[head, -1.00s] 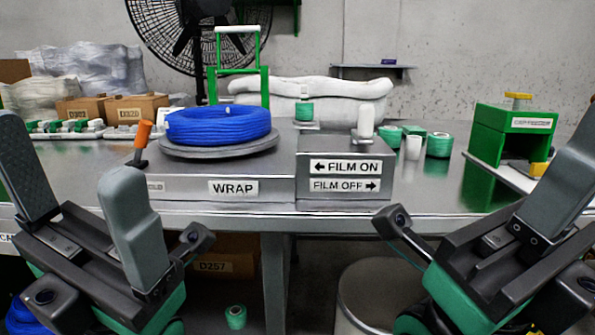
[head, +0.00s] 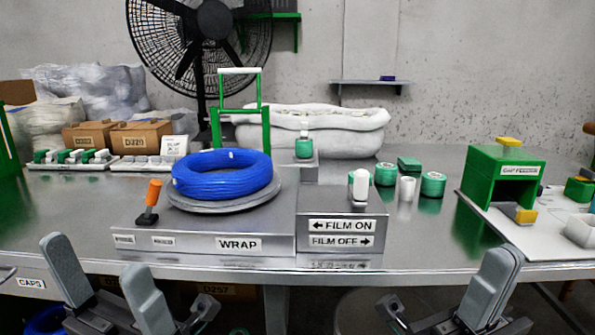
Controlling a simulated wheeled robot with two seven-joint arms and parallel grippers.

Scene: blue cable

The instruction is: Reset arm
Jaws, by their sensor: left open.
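My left gripper (head: 100,252) is at the lower left of the head view, in front of the table's near edge. Its two grey fingers stand apart with nothing between them. My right gripper (head: 498,258) is at the lower right, also in front of the edge. Its grey fingers overlap in this view, so the gap cannot be judged; I see nothing held. The blue cable coil (head: 222,176) lies on the round grey turntable (head: 225,207) of the wrap station, apart from both grippers.
The wrap station has an orange-handled lever (head: 152,198) and a FILM ON/FILM OFF box (head: 342,215). Green tape rolls (head: 432,184) stand behind it. A green cap-feeder stand (head: 497,185) is at the right. Cardboard boxes (head: 142,138) sit at the back left.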

